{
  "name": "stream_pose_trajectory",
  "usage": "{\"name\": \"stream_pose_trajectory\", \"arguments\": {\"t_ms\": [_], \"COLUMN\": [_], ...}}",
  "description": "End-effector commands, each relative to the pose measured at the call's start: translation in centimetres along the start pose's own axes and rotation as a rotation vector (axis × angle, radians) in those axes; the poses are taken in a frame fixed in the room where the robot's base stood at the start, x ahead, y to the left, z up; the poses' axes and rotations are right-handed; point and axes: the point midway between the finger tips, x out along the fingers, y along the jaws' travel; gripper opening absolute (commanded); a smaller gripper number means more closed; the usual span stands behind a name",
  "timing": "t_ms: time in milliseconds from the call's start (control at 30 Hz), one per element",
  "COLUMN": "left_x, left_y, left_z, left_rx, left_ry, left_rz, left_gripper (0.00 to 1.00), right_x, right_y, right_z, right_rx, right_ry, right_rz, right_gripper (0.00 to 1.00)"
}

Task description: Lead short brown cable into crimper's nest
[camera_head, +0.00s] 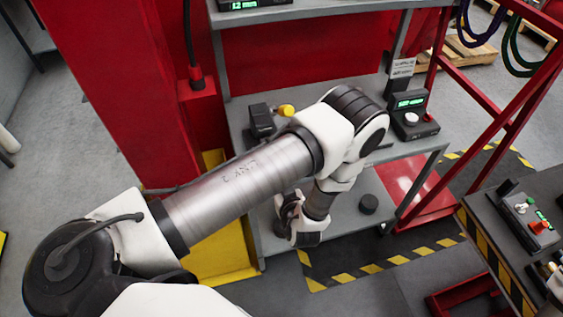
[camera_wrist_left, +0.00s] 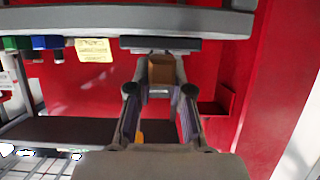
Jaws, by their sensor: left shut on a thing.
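My left gripper (camera_wrist_left: 161,82) is in the left wrist view, its two fingers closed in on a brown piece (camera_wrist_left: 162,68) between the tips. It looks like the end of the short brown cable; the rest of it is hidden. In the head view my left arm reaches across the grey bench and bends back down, and its fingers are hidden behind the wrist. I cannot tell for sure which device is the crimper. A small black device with a yellow knob (camera_head: 262,121) stands on the bench behind my arm. My right gripper is not in view.
A black box with a green display (camera_head: 412,116) stands at the bench's right. A red column (camera_head: 115,75) stands left. The left wrist view shows a grey shelf edge (camera_wrist_left: 60,20) above and a red bin (camera_wrist_left: 217,105) right.

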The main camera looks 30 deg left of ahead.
Motion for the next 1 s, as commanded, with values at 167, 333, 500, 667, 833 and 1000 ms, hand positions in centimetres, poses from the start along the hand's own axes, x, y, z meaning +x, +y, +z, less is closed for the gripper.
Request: {"name": "stream_pose_trajectory", "arguments": {"t_ms": [167,333,500,667,833,1000], "left_x": [1.4,3.3,4.7,5.2,5.2,5.2], "left_y": [0.0,0.0,0.0,0.1,0.1,0.1], "left_z": [-0.3,-1.1,-1.8,-2.1,-2.2,-2.2], "left_rx": [-0.001,-0.002,-0.001,0.000,0.001,0.001], "left_ry": [0.000,0.001,0.000,0.000,0.000,0.000], "left_rz": [-0.002,-0.003,-0.002,0.000,0.000,0.000], "left_gripper": [0.00,0.00,0.00,0.00,0.00,0.00], "right_x": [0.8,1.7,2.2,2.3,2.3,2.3], "right_y": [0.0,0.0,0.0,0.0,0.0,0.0], "right_z": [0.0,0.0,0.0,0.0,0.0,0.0], "right_rx": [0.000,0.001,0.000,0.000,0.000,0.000], "right_ry": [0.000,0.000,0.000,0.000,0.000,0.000], "right_rz": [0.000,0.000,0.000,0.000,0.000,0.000], "right_gripper": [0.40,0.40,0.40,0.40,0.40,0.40]}}
